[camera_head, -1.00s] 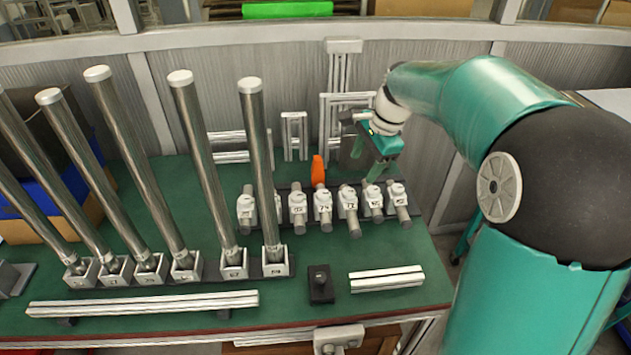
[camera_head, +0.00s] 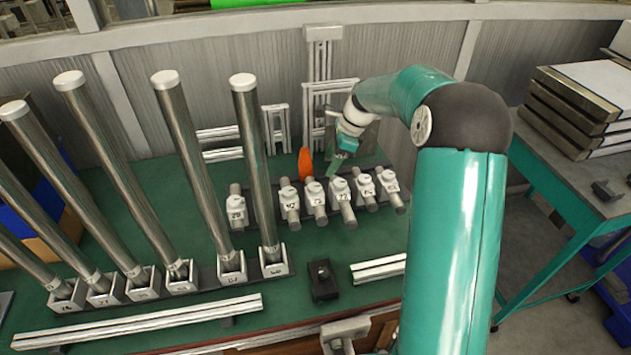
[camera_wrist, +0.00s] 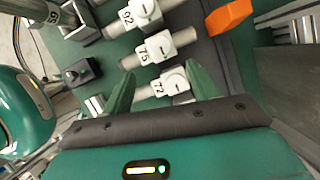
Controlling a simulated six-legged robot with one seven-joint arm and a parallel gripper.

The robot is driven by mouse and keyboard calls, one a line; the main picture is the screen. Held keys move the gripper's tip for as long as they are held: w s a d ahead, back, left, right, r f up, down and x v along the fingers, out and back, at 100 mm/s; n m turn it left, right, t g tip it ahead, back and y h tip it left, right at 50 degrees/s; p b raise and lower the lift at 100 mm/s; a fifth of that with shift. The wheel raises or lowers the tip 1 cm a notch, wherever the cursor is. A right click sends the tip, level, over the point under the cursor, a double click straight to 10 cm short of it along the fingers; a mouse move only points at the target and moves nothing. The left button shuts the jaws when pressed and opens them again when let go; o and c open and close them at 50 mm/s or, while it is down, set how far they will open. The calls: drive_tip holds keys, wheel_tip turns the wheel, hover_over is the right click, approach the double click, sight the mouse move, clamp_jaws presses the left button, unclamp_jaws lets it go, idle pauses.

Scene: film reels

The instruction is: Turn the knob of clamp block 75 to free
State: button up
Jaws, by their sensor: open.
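Clamp block 75 (camera_wrist: 155,47) is a white block with a marked round knob on top, clamped on a grey bar. It sits in the wrist view between clamp block 92 (camera_wrist: 138,14) and clamp block 72 (camera_wrist: 172,82). In the head view, the block that looks like 75 (camera_head: 315,194) is in the row on the green bench. My gripper (camera_wrist: 162,78) is open and empty. Its green fingers flank block 72, with block 75 just beyond the tips. In the head view my gripper (camera_head: 336,165) is above and behind the row. I cannot tell the knob's setting.
An orange piece (camera_head: 305,164) stands behind the row. Tall metal posts (camera_head: 195,160) in sockets rise at the left. A black block with a knob (camera_head: 322,281) and white rails lie in front. A side table with stacked panels (camera_head: 570,95) is at the right.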

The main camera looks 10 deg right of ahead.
sight(315, 186)
drive_tip(key=x, duration=0.9)
drive_tip(key=shift+w+f, duration=0.1)
drive_tip(key=shift+f, duration=0.25)
drive_tip(key=c, duration=1)
